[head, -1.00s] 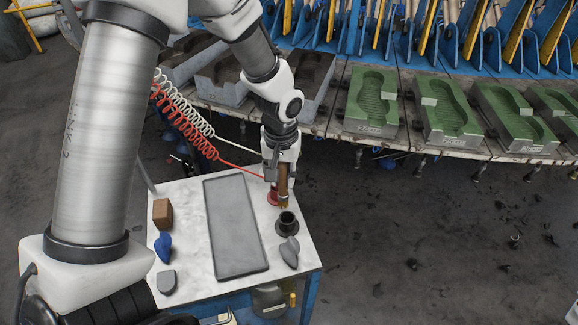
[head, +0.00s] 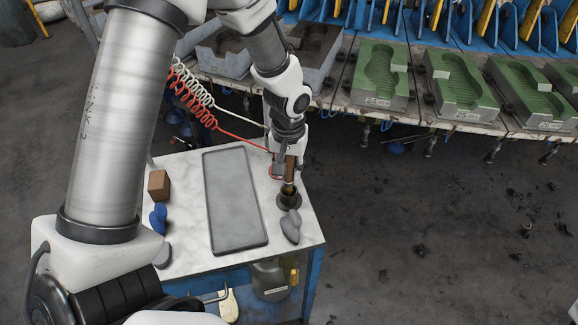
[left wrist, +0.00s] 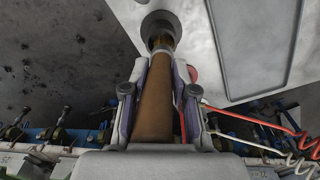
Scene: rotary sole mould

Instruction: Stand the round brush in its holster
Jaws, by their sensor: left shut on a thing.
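The round brush (head: 289,183) is upright, with a brown handle that fills the middle of the left wrist view (left wrist: 156,100). My left gripper (head: 287,166) is shut on the handle, one finger on each side. The dark round holster (head: 290,203) stands on the right part of the light table; it also shows at the top of the left wrist view (left wrist: 160,20). The brush's lower end is at the holster's mouth and overlaps it in both views. How far it is inside, I cannot tell. My right gripper is not in view.
A grey tray (head: 234,243) lies mid-table. A grey piece (head: 291,226) lies just in front of the holster. A brown block (head: 159,185) and blue piece (head: 158,218) are at the left. Coiled red and white hoses hang behind. Green moulds (head: 382,75) line the carousel.

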